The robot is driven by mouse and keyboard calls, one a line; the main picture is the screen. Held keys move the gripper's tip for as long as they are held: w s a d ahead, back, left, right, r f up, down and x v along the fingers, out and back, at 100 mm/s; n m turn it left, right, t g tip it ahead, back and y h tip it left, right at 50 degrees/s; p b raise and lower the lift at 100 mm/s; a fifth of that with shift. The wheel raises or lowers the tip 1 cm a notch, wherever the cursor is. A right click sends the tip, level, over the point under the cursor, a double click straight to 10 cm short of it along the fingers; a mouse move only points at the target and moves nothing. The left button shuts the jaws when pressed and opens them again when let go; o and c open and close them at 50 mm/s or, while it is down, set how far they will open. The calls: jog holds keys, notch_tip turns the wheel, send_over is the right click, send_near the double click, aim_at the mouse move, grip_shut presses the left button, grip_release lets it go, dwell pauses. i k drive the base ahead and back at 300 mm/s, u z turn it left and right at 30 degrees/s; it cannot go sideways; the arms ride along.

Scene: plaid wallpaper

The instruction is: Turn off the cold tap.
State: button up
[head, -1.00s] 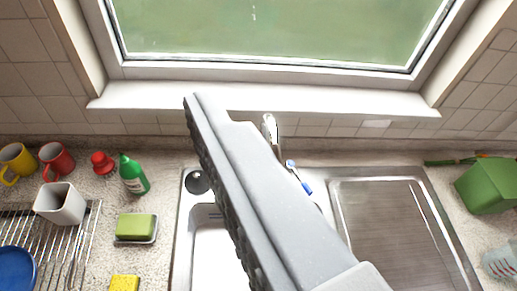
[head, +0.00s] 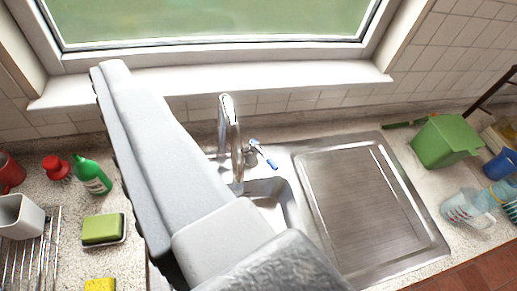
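The cold tap handle (head: 262,153) is a small blue lever on the sink deck, just right of the tall chrome spout (head: 230,135). The lever slants down to the right. My gripper (head: 110,75) shows as a long grey shape reaching from the bottom centre to the upper left, with its tip in front of the window sill. It is left of the tap and apart from the blue lever in the picture. One finger edge-on is all I can make out, so its opening is unclear. It covers much of the sink basin (head: 272,200) and any handle left of the spout.
The ribbed drainboard (head: 365,205) lies right of the basin. A green container (head: 445,141) and clear glasses (head: 468,207) stand further right. The window sill (head: 300,84) runs behind.

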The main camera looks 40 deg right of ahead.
aim_at(253, 143)
jog(key=u, duration=0.55)
jog(key=k, duration=1.15)
jog(key=z, duration=0.7)
jog(key=i, duration=1)
